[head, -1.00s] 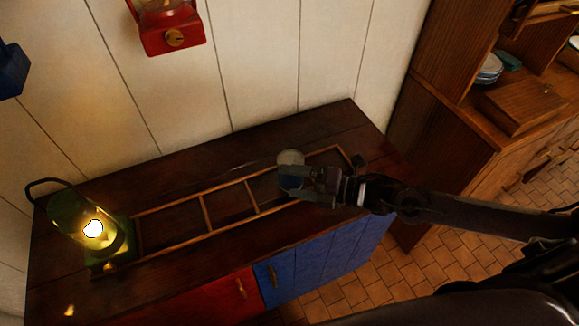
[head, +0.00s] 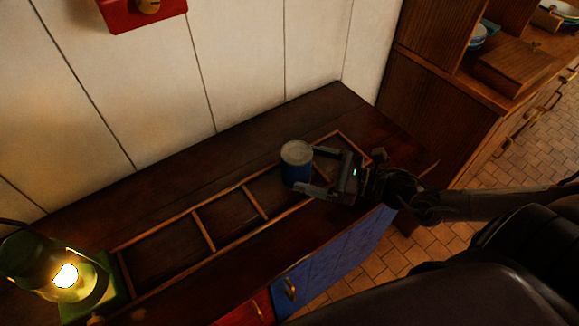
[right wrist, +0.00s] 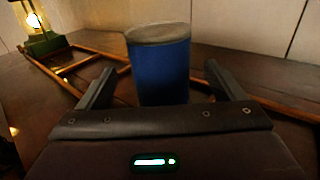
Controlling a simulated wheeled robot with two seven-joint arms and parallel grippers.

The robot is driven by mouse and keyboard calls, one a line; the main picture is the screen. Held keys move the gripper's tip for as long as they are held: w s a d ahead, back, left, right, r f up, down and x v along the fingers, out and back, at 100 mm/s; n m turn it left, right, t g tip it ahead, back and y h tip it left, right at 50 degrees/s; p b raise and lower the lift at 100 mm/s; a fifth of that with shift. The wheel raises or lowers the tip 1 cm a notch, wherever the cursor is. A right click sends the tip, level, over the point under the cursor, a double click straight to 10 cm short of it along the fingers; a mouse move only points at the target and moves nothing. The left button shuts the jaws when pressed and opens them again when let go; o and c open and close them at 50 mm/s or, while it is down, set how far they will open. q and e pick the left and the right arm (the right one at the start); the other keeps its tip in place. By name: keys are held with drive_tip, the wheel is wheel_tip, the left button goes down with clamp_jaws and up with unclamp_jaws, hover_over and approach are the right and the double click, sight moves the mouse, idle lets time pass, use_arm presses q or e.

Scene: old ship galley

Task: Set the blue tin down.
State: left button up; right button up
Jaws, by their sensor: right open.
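The blue tin (head: 297,172) stands upright on the dark wooden counter, within the wooden rail frame that lies along it. It has a pale grey lid. My right gripper (head: 318,170) is open, with its fingers pointing at the tin from the right. In the right wrist view the blue tin (right wrist: 160,75) stands just ahead of and between the spread fingers of the right gripper (right wrist: 160,85), with gaps at both sides. The tin's base is partly hidden there by the gripper body. My left gripper is not in view.
A lit green lantern (head: 55,275) stands at the counter's left end. The wooden rail frame (head: 205,230) has several bays, and those left of the tin are empty. A red object (head: 142,12) is on the white plank wall. A wooden cabinet (head: 440,110) stands at the right.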

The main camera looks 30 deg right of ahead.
sight(288, 160)
drive_tip(key=shift+r+x, duration=0.25)
drive_tip(key=shift+x, duration=0.95)
drive_tip(key=x, duration=0.3)
drive_tip(key=shift+w+a+p, duration=0.1)
drive_tip(key=shift+p, duration=0.2)
drive_tip(key=shift+w+a+f, duration=0.1)
drive_tip(key=shift+a, duration=0.05)
drive_tip(key=c, duration=1.3)
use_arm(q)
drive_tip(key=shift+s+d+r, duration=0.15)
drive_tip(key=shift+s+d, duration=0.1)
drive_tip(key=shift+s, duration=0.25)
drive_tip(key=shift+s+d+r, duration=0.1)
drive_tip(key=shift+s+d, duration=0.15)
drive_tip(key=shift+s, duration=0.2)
use_arm(e)
drive_tip(key=shift+c, duration=0.9)
